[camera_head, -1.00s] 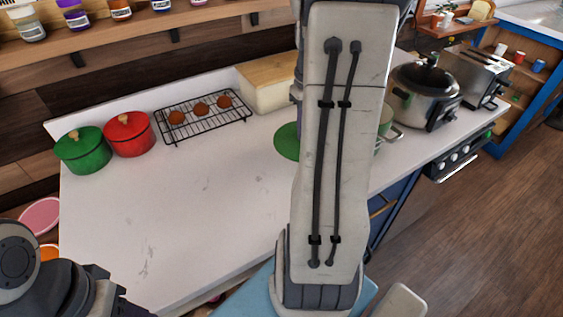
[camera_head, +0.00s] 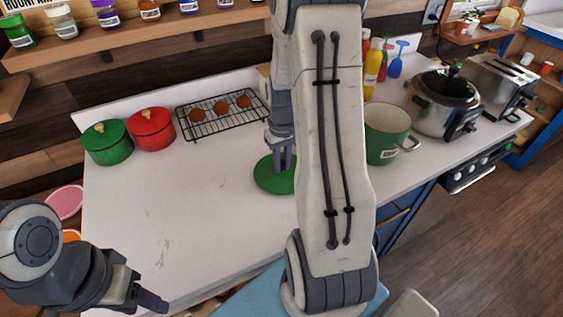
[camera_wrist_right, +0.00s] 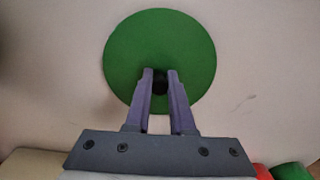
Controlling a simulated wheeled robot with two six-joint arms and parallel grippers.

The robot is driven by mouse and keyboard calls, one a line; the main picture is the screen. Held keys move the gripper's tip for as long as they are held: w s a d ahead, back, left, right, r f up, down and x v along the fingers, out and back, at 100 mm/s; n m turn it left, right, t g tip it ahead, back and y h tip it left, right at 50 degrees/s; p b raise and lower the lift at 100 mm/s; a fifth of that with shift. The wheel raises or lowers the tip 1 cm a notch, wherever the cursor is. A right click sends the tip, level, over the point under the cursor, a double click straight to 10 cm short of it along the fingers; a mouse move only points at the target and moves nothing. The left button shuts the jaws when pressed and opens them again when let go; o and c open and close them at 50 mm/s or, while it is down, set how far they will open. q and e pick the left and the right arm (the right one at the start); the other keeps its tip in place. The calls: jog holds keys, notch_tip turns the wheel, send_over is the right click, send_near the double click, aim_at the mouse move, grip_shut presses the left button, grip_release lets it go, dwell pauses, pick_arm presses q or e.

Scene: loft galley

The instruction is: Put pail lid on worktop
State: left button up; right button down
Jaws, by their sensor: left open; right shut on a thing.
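The pail lid (camera_head: 268,178) is a flat green disc with a dark knob, over the middle of the white worktop (camera_head: 190,195). My right gripper (camera_head: 285,168) points down and is shut on its knob. In the right wrist view the lid (camera_wrist_right: 160,45) lies beyond the fingers (camera_wrist_right: 162,80). The lid is at or just above the worktop; I cannot tell if it touches. My right arm hides its right edge. The green pail (camera_head: 386,135) stands open to the right. My left gripper (camera_head: 150,298) is open and empty at the worktop's front left.
A green pot (camera_head: 107,145) and a red pot (camera_head: 152,130) stand at the back left. A wire rack (camera_head: 225,122) with round brown items is beside them. A cooker (camera_head: 440,105) and a toaster (camera_head: 500,85) stand at the right. The left-front worktop is clear.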

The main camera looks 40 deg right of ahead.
jog(key=shift+f, duration=0.15)
jog(key=c, duration=0.8)
grip_release()
jog(key=shift+o, duration=0.2)
